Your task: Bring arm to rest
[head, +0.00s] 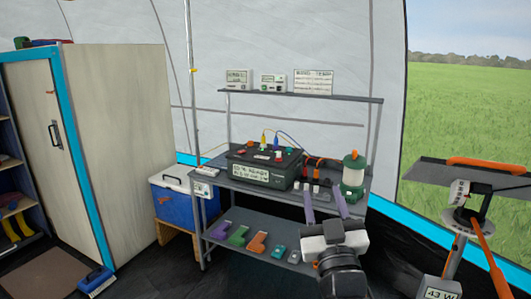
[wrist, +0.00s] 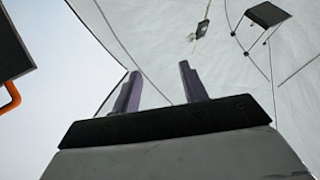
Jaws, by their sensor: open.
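My gripper (head: 324,204) is in front of the right part of the grey metal shelf unit (head: 225,182) in the head view. Its two purple fingers point up and stand apart, with nothing between them. In the wrist view my gripper (wrist: 158,88) is open and empty against the pale tent wall and roof. My arm reaches up from the lower right of the head view. From the head view I cannot tell whether the fingers touch the shelf's things behind them.
A blue cooler (head: 172,203) and a cabinet (head: 125,130) stand at left.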

